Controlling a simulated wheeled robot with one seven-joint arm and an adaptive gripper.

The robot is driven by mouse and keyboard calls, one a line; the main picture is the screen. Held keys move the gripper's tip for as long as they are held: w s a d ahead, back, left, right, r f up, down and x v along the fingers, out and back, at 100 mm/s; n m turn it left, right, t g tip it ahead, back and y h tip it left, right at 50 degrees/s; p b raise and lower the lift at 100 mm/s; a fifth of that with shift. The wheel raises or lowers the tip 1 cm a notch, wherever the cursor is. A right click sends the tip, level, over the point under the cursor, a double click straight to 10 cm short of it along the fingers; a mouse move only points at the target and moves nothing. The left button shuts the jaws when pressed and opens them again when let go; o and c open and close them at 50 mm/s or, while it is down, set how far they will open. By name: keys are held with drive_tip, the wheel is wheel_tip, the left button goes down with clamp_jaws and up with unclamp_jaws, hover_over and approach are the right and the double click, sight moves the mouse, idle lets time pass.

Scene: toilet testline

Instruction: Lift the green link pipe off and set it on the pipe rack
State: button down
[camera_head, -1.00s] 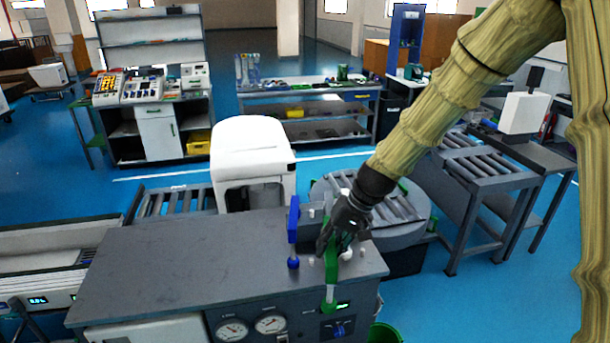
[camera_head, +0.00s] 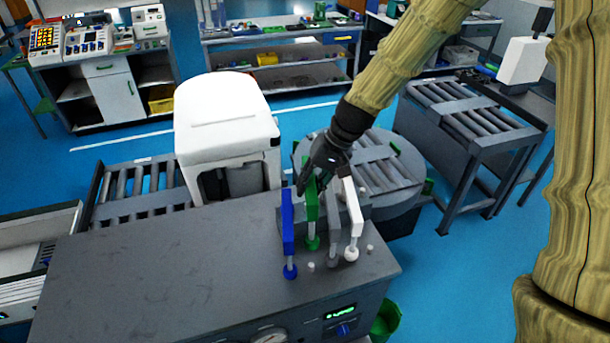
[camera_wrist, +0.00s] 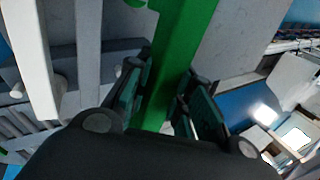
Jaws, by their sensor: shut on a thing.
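The green link pipe (camera_head: 311,213) is upright at the back of the grey bench, between the blue pipe (camera_head: 287,222) and the grey pipe (camera_head: 334,218). My gripper (camera_head: 310,182) is shut on its upper part from above. In the wrist view the green link pipe (camera_wrist: 182,50) runs between the two dark fingers. Whether its lower end touches anything is unclear. A low grey block (camera_head: 362,212) stands behind the pipes; I cannot tell if it is the pipe rack.
The white pipe (camera_head: 354,215) stands close on the right of the grey one. Small white knobs (camera_head: 370,246) sit on the bench top near the pipes. The bench top (camera_head: 170,270) is clear to the left. A white toilet (camera_head: 225,125) stands behind the bench.

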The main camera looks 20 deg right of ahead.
drive_tip(key=shift+s+a+f+b, duration=0.1)
drive_tip(key=shift+s+b, duration=0.35)
drive_tip(key=shift+s, duration=0.5)
drive_tip(key=shift+f, duration=0.25)
drive_tip(key=f+b, duration=0.2)
drive_tip(key=f, duration=0.1)
drive_tip(key=w+f+b, duration=0.1)
drive_tip(key=f+b, duration=0.1)
drive_tip(key=shift+f, duration=0.15)
drive_tip(key=shift+s, duration=0.2)
drive_tip(key=shift+p, duration=0.3)
idle(0.6)
